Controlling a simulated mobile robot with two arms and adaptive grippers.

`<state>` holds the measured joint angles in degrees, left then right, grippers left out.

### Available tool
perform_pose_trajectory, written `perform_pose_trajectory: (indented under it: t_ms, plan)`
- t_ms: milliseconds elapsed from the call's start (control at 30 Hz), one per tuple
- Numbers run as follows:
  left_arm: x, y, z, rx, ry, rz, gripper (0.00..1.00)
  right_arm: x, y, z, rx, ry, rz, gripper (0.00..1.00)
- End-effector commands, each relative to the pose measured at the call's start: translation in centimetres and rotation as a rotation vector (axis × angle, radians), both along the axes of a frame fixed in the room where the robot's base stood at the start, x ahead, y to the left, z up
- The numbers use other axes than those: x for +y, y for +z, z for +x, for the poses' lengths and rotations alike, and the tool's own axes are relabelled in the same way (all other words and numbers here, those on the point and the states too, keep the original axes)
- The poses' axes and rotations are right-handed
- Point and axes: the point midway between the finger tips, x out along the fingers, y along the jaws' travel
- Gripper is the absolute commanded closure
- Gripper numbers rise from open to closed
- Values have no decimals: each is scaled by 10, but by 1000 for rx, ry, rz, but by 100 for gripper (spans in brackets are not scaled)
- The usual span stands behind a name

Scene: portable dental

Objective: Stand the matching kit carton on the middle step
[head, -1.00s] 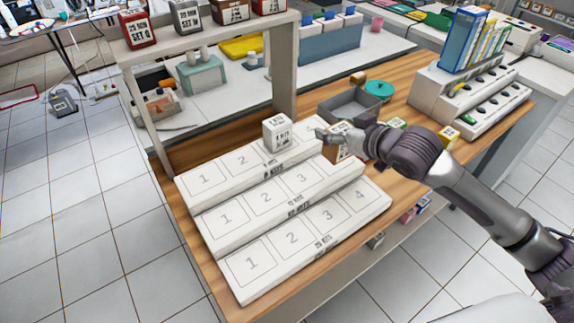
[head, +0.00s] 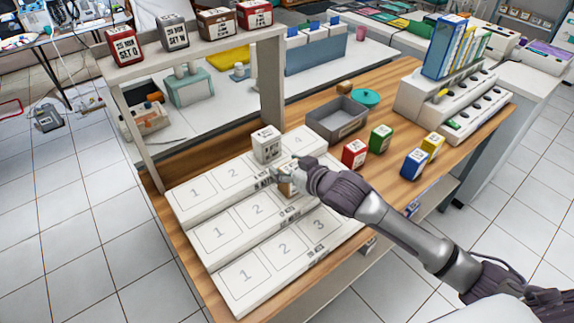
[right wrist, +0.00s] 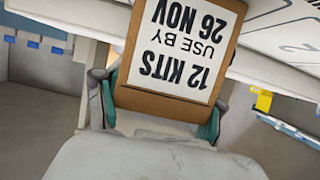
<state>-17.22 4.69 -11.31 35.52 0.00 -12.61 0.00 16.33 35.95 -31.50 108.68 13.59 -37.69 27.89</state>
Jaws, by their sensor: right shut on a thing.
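A white stepped stand (head: 232,243) has three steps with numbered squares. My right gripper (head: 284,176) is shut on a brown carton (head: 288,187), over the middle step around square 3. In the right wrist view the held carton (right wrist: 180,50) shows a white label reading "12 KITS USE BY 26 NOV", upside down in the picture. A finger grips it on each side. Whether its base touches the step is hidden. A white carton (head: 267,145) stands on the top step at square 3. The middle step's square 4 is hidden behind my right arm. My left gripper is out of view.
Red (head: 355,153), green (head: 380,138), blue (head: 415,163) and yellow (head: 432,144) cartons stand on the wooden table to the right. A grey bin (head: 337,122) sits behind the stand. A raised shelf (head: 190,55) with several set cartons rises at the back left.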

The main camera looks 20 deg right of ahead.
Motion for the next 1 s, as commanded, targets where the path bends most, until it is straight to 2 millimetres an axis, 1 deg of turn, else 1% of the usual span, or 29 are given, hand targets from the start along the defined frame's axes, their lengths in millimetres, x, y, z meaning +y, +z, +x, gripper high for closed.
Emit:
perform_pose_trajectory:
  t_ms: [167, 200, 333, 367, 633, 733, 867, 1000]
  plan:
    - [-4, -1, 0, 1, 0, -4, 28, 0, -3, 0, 0, 0, 1, 69]
    - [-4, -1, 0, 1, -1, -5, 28, 0, -2, 0, 0, 0, 1, 28]
    - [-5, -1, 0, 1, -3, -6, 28, 0, -2, 0, 0, 0, 1, 6]
    - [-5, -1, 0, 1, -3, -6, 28, 0, -2, 0, 0, 0, 1, 4]
    - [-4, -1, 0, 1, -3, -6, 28, 0, -2, 0, 0, 0, 0, 4]
    - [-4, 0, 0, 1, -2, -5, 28, 0, 2, 0, -1, 0, -1, 4]
    - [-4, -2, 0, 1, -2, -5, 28, -5, 5, -14, 0, 0, -1, 4]
    - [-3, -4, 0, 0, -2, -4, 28, -15, 15, -39, 2, 0, -2, 4]
